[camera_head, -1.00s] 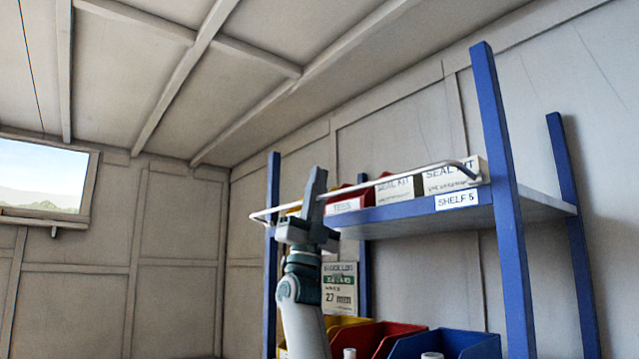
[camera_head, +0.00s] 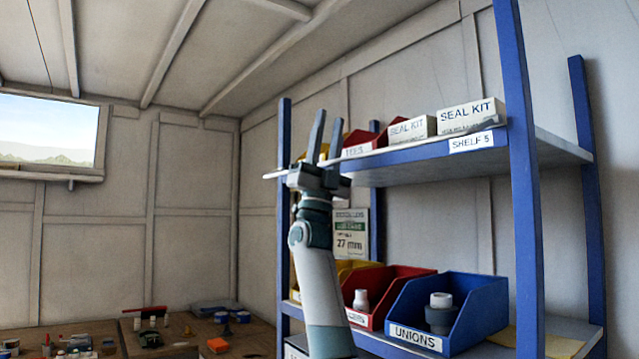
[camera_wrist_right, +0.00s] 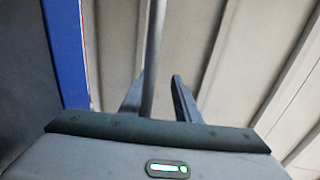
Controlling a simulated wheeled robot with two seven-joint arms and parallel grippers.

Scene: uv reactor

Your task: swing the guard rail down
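The guard rail is a thin pale rod. In the head view only a short piece of it (camera_head: 277,174) shows, just left of my right gripper. No rod shows across the front of the upper shelf (camera_head: 420,150), and I cannot tell how the rest of it lies. My right gripper (camera_head: 325,138) points up beside the shelf's left post, its two fingers apart. In the right wrist view a grey rod (camera_wrist_right: 155,50) runs up between the open fingers (camera_wrist_right: 158,97), nearer the left one; contact is unclear. My left gripper is not in view.
The upper shelf holds two seal kit boxes (camera_head: 470,115) and a red bin (camera_head: 360,142). The lower shelf holds a blue unions bin (camera_head: 470,310) and a red bin (camera_head: 375,290). Blue posts (camera_head: 520,180) frame the rack. A workbench with small items (camera_head: 190,335) stands at lower left.

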